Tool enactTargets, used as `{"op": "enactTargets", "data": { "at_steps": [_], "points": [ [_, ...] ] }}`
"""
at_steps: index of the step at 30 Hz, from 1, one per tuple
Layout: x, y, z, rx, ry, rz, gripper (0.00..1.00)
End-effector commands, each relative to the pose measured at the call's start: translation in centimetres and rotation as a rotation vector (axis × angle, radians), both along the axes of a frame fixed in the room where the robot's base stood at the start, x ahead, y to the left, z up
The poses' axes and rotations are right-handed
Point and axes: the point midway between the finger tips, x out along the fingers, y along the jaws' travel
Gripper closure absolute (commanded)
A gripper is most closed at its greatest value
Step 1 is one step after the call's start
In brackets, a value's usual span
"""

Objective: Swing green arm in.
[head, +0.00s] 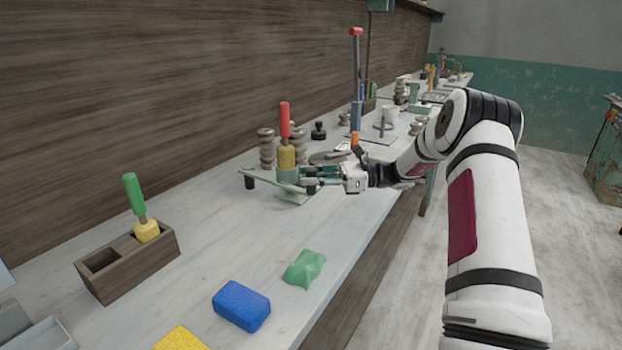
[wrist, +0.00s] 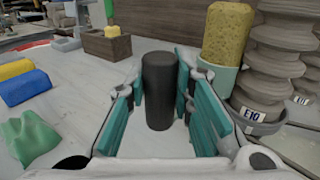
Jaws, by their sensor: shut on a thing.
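A pale green flat arm (head: 292,194) lies low over the bench in the head view, beside a green cup (head: 288,174) that holds a yellow sponge with a red handle. A short black peg (head: 250,183) shows at the left end of this green piece. My gripper (head: 314,178) is at its right end, reaching leftward. In the wrist view, an upright black cylindrical handle (wrist: 159,92) stands between my teal fingers (wrist: 165,105), which are shut on it. How the handle joins the green arm is hidden. The cup (wrist: 220,78) also shows just right of the fingers.
Ribbed clay stacks (wrist: 275,65) stand close to the right of my fingers, one labelled E10. A wooden box (head: 130,262) with a green-handled tool, a blue block (head: 241,306) and a green lump (head: 304,268) are nearer. The bench between is clear.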

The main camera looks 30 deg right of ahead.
Motion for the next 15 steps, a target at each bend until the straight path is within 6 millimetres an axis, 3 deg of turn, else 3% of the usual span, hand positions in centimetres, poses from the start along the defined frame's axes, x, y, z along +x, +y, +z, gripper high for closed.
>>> {"op": "enactTargets", "data": {
  "at_steps": [1,3,4,15],
  "points": [
    [0.23,-0.55,0.13,-0.004,-0.004,-0.017,0.76],
    [0.24,-0.55,0.15,-0.003,-0.005,-0.017,0.60],
    [0.23,-0.53,0.14,-0.003,-0.004,-0.016,0.57],
    [-0.01,-0.73,0.06,-0.002,-0.003,-0.010,0.57]
  ]
}}
